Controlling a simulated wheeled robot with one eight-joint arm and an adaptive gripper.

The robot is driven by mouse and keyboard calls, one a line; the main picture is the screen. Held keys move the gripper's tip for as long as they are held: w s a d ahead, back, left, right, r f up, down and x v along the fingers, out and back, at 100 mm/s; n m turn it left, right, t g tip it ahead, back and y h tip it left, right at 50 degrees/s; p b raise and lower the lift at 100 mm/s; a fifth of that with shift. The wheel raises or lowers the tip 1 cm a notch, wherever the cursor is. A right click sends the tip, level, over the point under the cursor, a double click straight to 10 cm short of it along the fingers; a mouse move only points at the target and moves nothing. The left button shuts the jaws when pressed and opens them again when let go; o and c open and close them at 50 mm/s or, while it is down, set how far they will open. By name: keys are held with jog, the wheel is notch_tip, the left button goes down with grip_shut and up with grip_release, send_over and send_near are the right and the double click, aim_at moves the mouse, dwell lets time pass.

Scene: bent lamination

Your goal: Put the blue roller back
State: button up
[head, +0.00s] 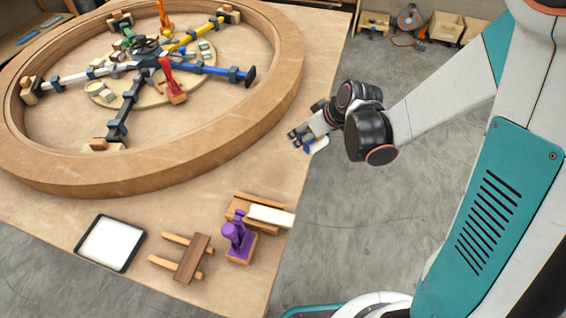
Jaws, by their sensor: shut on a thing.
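My gripper (299,137) is at the right edge of the wooden table (215,200), above it or just past it. It is shut on a small white and blue piece (317,146), which looks like the blue roller. The fingers and wrist hide part of it, and its shape is small and hard to make out. Near the table's front right edge, a low wooden stand (239,207) has a white block (271,216) lying across it. A slatted wooden rack (190,258) lies to its left and looks empty.
A large round wooden ring (285,70) fills the back of the table, with coloured clamp arms inside. A purple tool (236,234) stands on a wooden block. A white tray with a dark rim (110,243) lies at front left. Bins (445,27) stand on the floor beyond.

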aim_at(272, 163)
jog(key=a+r+n+g+y, duration=0.3)
jog(key=a+r+n, duration=0.4)
jog(key=a, duration=0.1)
jog(key=f+b, duration=0.2)
jog(key=f, duration=0.4)
jog(key=f+b, duration=0.2)
jog(key=f, duration=0.5)
jog(key=w+f+b, duration=0.1)
jog(key=f+b, duration=0.1)
jog(key=f, duration=0.4)
jog(key=shift+a+f+b, duration=0.25)
jog(key=shift+f+b, duration=0.05)
jog(key=shift+s, duration=0.1)
jog(key=shift+s+f+b, duration=0.1)
jog(key=shift+f+b, duration=0.45)
jog(key=shift+b, duration=0.1)
jog(key=shift+c, duration=1.4)
jog(key=o, duration=1.4)
jog(key=shift+f, duration=0.1)
jog(key=shift+r, duration=0.2)
